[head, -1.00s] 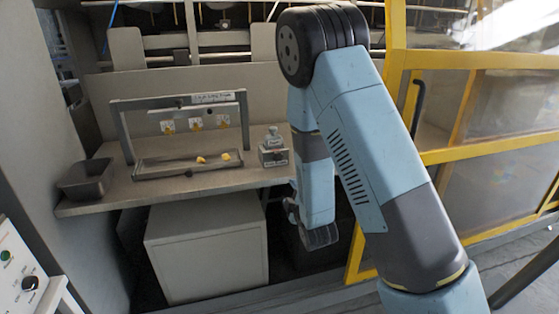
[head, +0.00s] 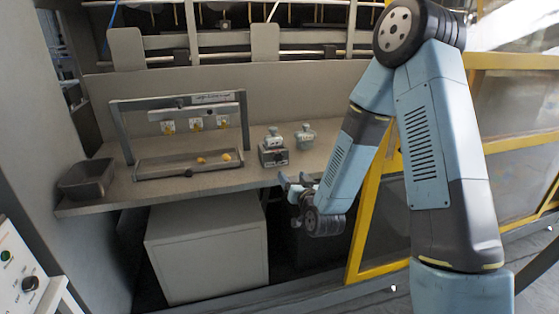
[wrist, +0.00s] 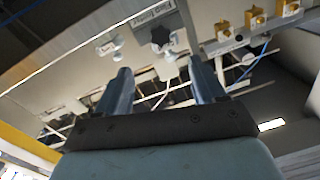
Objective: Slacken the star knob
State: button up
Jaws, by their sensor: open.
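The star knob (wrist: 160,37) shows in the wrist view as a small, dark, lobed knob beside a white label, beyond my fingertips. In the head view, a small grey block (head: 273,157) with a label stands on the shelf; a dark spot on its front may be the knob, but it is too small to tell. My gripper (head: 293,182) is open and empty at the shelf's front edge, below and right of that block. The wrist view shows both fingers of my gripper (wrist: 162,85) spread, with a gap between them and the knob.
A second grey fitting (head: 305,137) stands right of the block. Left on the shelf (head: 120,197) are a framed fixture (head: 113,130) with yellow pieces and a dark tray (head: 86,182). A yellow-framed guard (head: 369,225) stands right. A cabinet (head: 205,245) sits below.

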aim_at(279, 158)
jog(key=x, duration=1.3)
jog(key=shift+w+a, duration=0.15)
jog(key=shift+w, duration=0.1)
jog(key=shift+c, duration=0.2)
jog(key=c, duration=1)
jog(key=shift+m, duration=0.5)
jog(key=o, duration=1)
jog(key=shift+o, duration=0.2)
jog(key=v, duration=1.3)
jog(key=shift+s+d+f, duration=0.15)
jog(key=shift+s+d, duration=0.05)
jog(key=shift+s, duration=0.15)
